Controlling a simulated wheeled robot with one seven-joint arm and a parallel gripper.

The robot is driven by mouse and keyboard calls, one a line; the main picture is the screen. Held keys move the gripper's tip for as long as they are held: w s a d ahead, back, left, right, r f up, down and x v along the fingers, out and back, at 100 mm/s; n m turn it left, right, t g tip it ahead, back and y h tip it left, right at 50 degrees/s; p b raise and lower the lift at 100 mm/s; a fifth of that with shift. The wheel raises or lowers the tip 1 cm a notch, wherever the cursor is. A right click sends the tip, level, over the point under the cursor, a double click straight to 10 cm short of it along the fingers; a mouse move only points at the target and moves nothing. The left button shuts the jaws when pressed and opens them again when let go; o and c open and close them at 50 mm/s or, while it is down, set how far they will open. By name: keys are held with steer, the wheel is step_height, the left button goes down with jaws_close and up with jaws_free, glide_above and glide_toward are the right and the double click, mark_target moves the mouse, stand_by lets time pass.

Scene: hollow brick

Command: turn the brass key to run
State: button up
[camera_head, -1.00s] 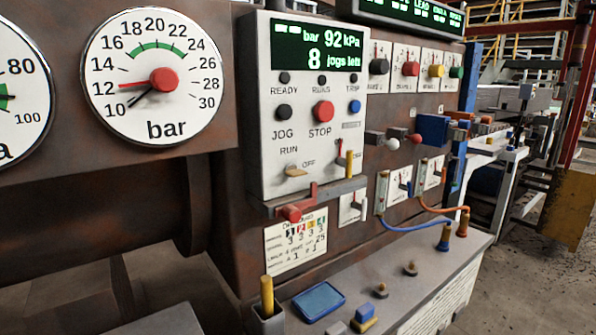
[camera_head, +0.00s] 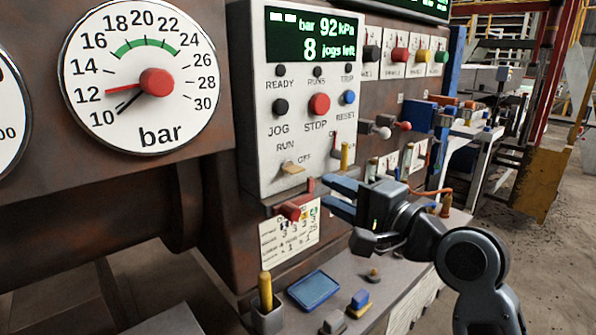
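The brass key (camera_head: 291,168) sits in its switch low on the grey control panel (camera_head: 262,120), below the labels RUN on the left and OFF on the right. Its flat tan bow sticks out; I cannot tell its exact setting. My gripper (camera_head: 325,191) is to the right of the key and a little lower in the picture. Its two blue fingers point left, are apart, and hold nothing visible. It is not touching the key.
A red handle (camera_head: 293,211) on a bar juts out below the key, close to the fingers. A yellow peg (camera_head: 344,156) stands above my gripper. A holder with a yellow rod (camera_head: 266,292) and a blue tray (camera_head: 314,290) are on the bench below. The display reads 8 jogs left.

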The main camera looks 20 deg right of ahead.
mark_target(299, 172)
steer(key=shift+r+p+x, duration=0.2)
steer(key=shift+p+x, duration=0.15)
steer(key=shift+x, duration=1.7)
steer(key=shift+r+p+x, duration=0.2)
steer(key=shift+p+x, duration=0.1)
steer(key=shift+x, duration=1.8)
steer(key=shift+c, duration=0.5)
jaws_close()
